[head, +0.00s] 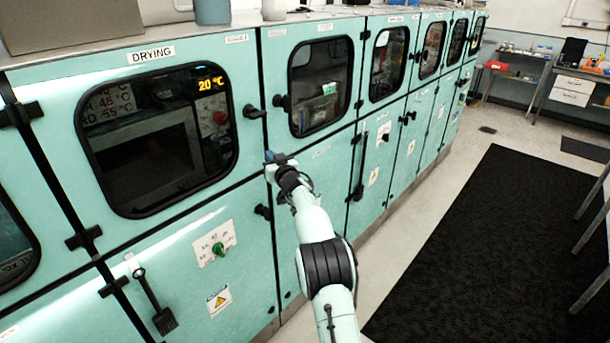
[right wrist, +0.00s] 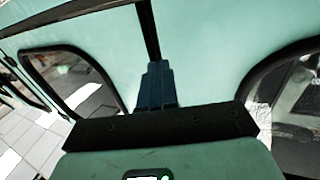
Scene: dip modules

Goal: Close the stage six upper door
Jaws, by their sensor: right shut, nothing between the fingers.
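A row of mint-green cabinets with windowed upper doors runs along the left. The large upper door marked DRYING (head: 160,145) has a dark window and an orange 20 °C display. To its right is a narrower windowed upper door (head: 345,135). Both look flush with the cabinet front. The small labels are too blurred to tell which door is stage six. My right gripper (head: 271,160) is shut and empty at the seam between these two doors, close to the front. In the right wrist view, its shut fingers (right wrist: 156,80) point at a green panel near a dark seam; contact is unclear.
Dark knobs (head: 254,112) stick out beside the doors. Lower doors (head: 215,275) line the front beneath. A black mat (head: 490,225) covers open floor to the right. A bench with drawers (head: 573,90) stands at the back right.

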